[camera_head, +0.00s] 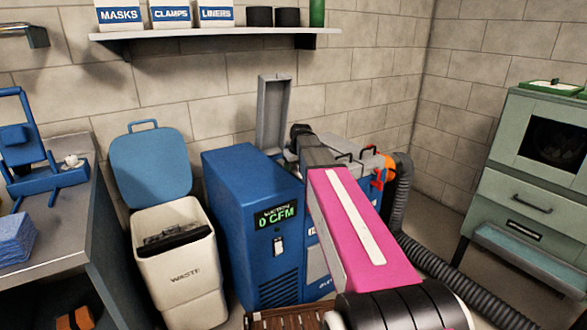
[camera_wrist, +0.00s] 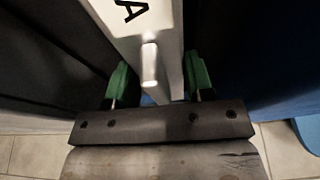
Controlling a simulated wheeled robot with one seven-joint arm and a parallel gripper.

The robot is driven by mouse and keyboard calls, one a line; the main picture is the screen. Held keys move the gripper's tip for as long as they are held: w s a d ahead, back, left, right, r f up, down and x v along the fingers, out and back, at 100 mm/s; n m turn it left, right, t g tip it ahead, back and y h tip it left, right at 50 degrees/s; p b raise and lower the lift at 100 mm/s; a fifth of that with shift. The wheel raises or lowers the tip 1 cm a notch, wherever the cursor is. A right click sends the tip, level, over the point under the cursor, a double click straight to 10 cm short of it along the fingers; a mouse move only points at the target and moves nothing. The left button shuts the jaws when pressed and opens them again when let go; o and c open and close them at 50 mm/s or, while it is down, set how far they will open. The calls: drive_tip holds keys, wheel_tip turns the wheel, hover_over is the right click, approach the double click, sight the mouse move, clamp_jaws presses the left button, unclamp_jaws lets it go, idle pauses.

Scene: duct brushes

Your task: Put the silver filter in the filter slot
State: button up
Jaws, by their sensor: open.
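In the wrist view my gripper (camera_wrist: 157,84) is open, with one green-tipped finger on each side of a pale panel (camera_wrist: 172,30). The panel carries a black letter "A" and a short pale peg-like handle that lies between the fingers. I cannot tell whether this panel is the silver filter or part of the machine, or whether the fingers touch it. In the head view a blue machine (camera_head: 236,215) reads "0 CFM", and a grey lid (camera_head: 273,115) stands upright at its back. My arm covers much of the machine there; I cannot make out the filter slot or my fingers.
A white waste bin (camera_head: 180,285) with its blue lid open stands left of the machine. A steel bench (camera_head: 72,235) is at the far left. A ribbed black hose (camera_head: 465,292) runs along the right floor toward a green cabinet (camera_head: 520,190). A shelf (camera_head: 215,42) hangs above.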

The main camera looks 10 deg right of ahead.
drive_tip(key=shift+o, duration=0.9)
drive_tip(key=v, duration=1)
drive_tip(key=shift+s+r, duration=0.15)
drive_tip(key=shift+r, duration=0.1)
wheel_tip(320, 180, up, 5)
drive_tip(key=shift+r, duration=0.15)
